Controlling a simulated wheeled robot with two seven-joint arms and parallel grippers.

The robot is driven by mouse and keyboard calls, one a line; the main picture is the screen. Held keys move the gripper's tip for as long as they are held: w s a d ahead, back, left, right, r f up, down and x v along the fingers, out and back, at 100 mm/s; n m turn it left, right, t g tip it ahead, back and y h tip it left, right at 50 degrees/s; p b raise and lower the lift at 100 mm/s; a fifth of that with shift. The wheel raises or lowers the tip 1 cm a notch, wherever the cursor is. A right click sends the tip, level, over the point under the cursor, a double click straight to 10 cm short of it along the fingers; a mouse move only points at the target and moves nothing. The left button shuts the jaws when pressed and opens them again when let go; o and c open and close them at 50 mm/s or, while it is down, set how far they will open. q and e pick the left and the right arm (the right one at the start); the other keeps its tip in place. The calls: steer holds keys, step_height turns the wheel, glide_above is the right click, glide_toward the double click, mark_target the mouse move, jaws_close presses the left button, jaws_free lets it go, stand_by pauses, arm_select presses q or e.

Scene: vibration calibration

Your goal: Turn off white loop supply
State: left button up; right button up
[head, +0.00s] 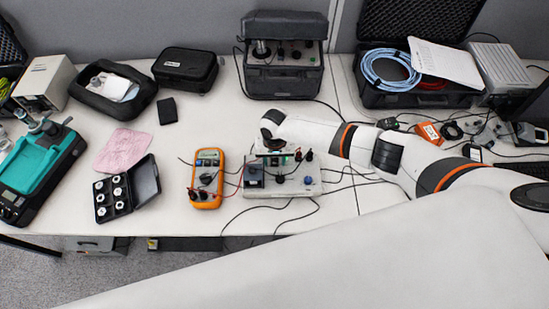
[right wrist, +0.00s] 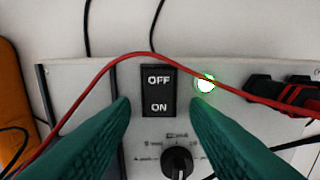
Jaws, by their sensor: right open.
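The white loop supply (head: 309,188) is a pale box near the table's front edge, right of the orange multimeter. In the right wrist view its panel (right wrist: 75,95) carries a black rocker switch (right wrist: 159,90) marked OFF and ON. A green lamp (right wrist: 205,84) right of the switch is lit. A black knob (right wrist: 177,162) sits below. My right gripper (right wrist: 160,107) is open and empty, its green fingertips either side of the switch's lower part. In the head view my right gripper (head: 270,150) is over the supply's back part. My left gripper is out of view.
A red lead (right wrist: 130,57) arches across the panel at the switch's top. Red and black plugs (right wrist: 290,92) stand at the right. The orange multimeter (head: 207,178) is close on the left. Black cables run in front. A black case (head: 283,75) stands behind.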

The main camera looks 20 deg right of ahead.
jaws_close()
steer(key=shift+w+f+g+b, duration=0.15)
steer(key=shift+w+g+b, duration=0.2)
steer(key=shift+g+b, duration=0.65)
steer(key=shift+d+r+g+y+b, duration=0.1)
steer(key=shift+r+g+y+b, duration=0.1)
steer(key=shift+g+y+b, duration=0.25)
steer(key=shift+r, duration=0.1)
jaws_free()
steer(key=shift+r, duration=0.1)
steer(key=a+v, duration=0.1)
steer(key=v, duration=1)
steer(key=shift+d+r+b, duration=0.3)
steer(key=shift+d+r, duration=0.1)
steer(key=shift+d, duration=0.05)
steer(key=shift+f, duration=0.1)
